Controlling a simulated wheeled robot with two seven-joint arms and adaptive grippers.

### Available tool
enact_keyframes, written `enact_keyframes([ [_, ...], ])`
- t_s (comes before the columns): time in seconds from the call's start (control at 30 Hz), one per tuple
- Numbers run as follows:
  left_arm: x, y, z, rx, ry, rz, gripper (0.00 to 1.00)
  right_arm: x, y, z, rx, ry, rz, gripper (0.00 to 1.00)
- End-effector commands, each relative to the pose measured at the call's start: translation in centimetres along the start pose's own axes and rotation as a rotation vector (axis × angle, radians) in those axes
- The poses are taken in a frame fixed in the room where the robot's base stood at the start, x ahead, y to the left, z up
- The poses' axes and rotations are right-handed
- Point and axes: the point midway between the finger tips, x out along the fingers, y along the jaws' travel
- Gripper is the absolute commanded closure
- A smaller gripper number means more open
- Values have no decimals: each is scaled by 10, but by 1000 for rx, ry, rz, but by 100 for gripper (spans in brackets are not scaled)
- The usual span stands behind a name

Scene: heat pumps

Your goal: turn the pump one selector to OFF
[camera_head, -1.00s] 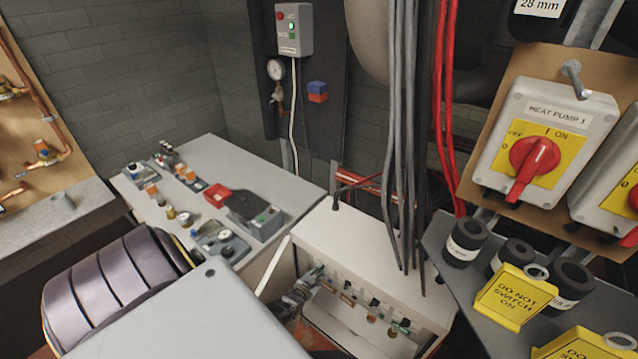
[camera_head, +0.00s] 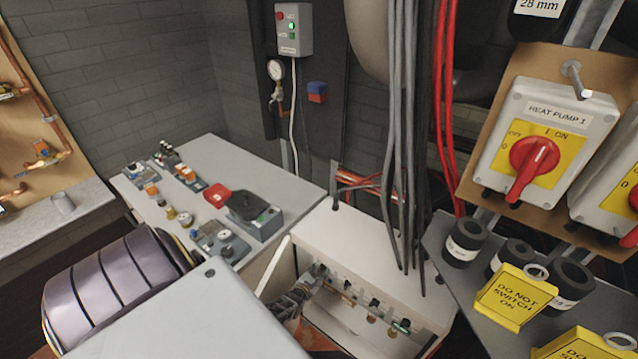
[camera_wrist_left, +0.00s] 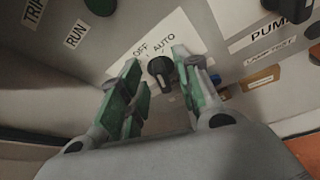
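In the left wrist view a black selector knob (camera_wrist_left: 160,70) sits on a white plate lettered OFF and AUTO. Which mark it points to is hard to tell, and no pump number on it is readable. My left gripper (camera_wrist_left: 162,80) is open, its green-padded fingers on either side of the knob in the picture. I see no clear contact with it. In the head view my left gripper (camera_head: 314,278) reaches the front of the white control box (camera_head: 365,255), partly hidden by my own arm. My right gripper is not in view.
A HEAT PUMP 1 isolator (camera_head: 535,155) with a red handle is on the right. Yellow DO NOT SWITCH ON tags (camera_head: 515,298) lie on a shelf at right. A grey bench (camera_head: 160,190) with small parts stands left.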

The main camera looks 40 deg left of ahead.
Motion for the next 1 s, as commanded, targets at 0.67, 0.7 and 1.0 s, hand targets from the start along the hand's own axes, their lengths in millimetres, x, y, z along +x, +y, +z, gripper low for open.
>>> enact_keyframes([
  [0.67,-9,11,22,-2,-2,1,67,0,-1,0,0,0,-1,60],
  [0.7,-10,12,23,-1,-1,1,67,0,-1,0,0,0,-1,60],
  [1.0,-15,18,36,-1,-2,1,67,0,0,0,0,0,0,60],
])
